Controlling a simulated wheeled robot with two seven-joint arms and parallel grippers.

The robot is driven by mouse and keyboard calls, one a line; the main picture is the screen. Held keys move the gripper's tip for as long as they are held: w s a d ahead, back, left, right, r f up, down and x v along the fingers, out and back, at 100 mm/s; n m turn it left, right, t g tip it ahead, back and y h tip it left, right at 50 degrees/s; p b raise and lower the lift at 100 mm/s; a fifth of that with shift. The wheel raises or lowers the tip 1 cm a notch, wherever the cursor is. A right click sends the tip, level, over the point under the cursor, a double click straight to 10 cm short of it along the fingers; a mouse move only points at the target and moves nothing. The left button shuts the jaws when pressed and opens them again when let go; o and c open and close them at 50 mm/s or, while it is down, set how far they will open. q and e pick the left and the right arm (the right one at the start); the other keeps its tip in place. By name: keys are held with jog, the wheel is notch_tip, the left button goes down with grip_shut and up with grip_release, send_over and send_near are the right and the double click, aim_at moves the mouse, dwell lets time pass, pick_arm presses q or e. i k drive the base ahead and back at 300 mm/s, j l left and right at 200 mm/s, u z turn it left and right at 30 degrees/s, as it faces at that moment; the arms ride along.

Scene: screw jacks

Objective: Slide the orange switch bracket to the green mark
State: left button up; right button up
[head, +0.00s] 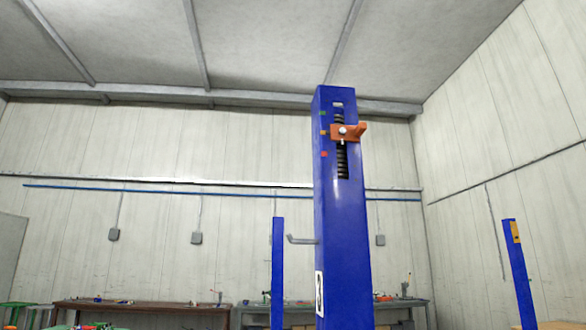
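The orange switch bracket (347,132) sits on the upper front of a tall blue column (344,230), across a vertical slot with a dark screw (342,162) inside. A small green mark (323,113) is on the column's left edge, a little above the bracket. A small orange mark (323,132) is level with the bracket, and a red mark (324,154) is below it. Neither of my grippers shows in the head view.
A grey hook-like arm (301,239) sticks out left of the column. Two other blue posts stand farther back, one at left (277,270) and one at right (518,272). Workbenches (140,309) with tools line the back wall. The space around the column's top is clear.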

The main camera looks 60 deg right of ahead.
aim_at(353, 133)
jog(key=j+z, duration=0.2)
jog(key=z, duration=2.25)
jog(key=l, duration=0.1)
